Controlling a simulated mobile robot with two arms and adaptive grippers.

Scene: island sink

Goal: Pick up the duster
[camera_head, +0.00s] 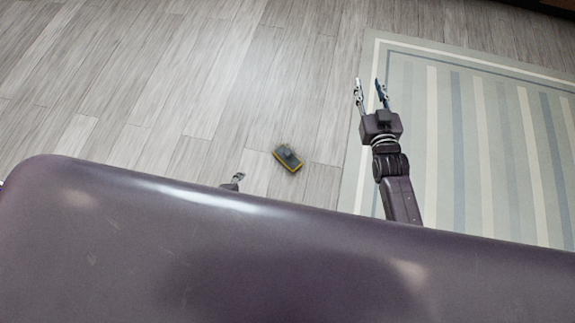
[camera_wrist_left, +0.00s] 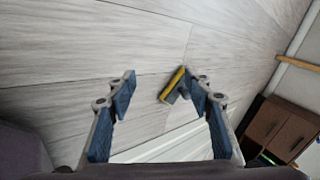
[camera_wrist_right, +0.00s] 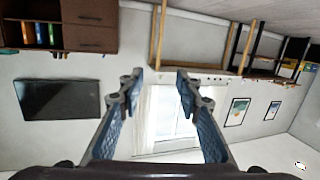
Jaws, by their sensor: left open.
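The duster (camera_head: 288,158) lies on the wooden floor in the head view, a dark grey block with a yellow edge. In the left wrist view the duster (camera_wrist_left: 173,86) shows beyond my left fingers, close to the right fingertip's line of sight; contact cannot be told. My left gripper (camera_head: 238,178) is mostly hidden behind my purple body, with a fingertip showing left of and below the duster. Its fingers (camera_wrist_left: 162,90) are apart and empty. My right gripper (camera_head: 370,92) is open and empty above the striped rug, right of the duster.
The striped rug (camera_head: 500,130) covers the floor at the right. The wooden floor (camera_head: 150,80) around the duster is clear. A brown cabinet (camera_wrist_left: 276,130) stands at the right in the left wrist view. The right wrist view faces a wall with a dark screen (camera_wrist_right: 58,100).

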